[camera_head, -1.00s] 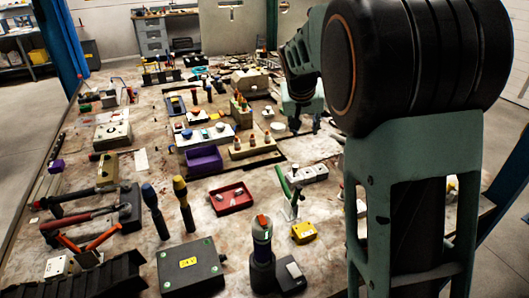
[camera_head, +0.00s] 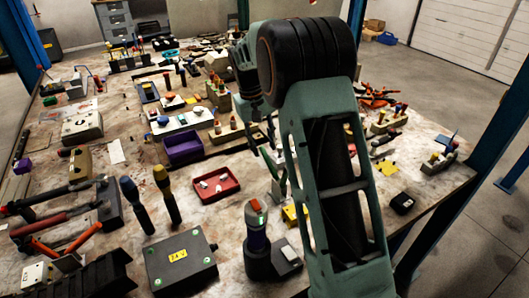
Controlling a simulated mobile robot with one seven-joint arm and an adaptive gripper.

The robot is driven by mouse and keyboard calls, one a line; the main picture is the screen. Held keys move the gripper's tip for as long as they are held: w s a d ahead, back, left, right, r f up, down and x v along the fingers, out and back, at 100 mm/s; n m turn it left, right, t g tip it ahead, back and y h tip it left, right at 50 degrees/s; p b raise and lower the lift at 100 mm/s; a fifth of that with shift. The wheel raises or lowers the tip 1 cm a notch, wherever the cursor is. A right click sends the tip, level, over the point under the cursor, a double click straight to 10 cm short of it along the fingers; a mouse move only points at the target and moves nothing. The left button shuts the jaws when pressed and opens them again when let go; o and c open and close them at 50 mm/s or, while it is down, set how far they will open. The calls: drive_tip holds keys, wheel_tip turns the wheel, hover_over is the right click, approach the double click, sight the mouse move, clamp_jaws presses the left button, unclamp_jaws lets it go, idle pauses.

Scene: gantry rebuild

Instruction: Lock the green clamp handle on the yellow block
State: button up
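The green clamp handle (camera_head: 270,164) stands tilted up near the middle of the bench, just left of my arm. Its metal base (camera_head: 277,188) is partly covered by my arm. The yellow block (camera_head: 291,215) sits in front of the clamp, and its right side is hidden behind my arm. My gripper (camera_head: 258,110) is behind and above the clamp handle, apparently apart from it. Its fingers are small, dark and partly hidden by my arm, so their opening is unclear.
A red tray (camera_head: 217,194) and a purple bin (camera_head: 183,161) stand left of the clamp. A dark upright tool (camera_head: 257,262) stands in front of the yellow block, beside a black box (camera_head: 181,283). Several tools crowd the left. Some bare bench lies right of my arm.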

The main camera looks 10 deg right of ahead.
sight(265, 153)
drive_tip(key=shift+w+d+f, duration=0.1)
drive_tip(key=shift+d+f, duration=0.05)
drive_tip(key=shift+f, duration=0.7)
drive_tip(key=shift+d+f, duration=0.15)
drive_tip(key=shift+f, duration=0.7)
clamp_jaws()
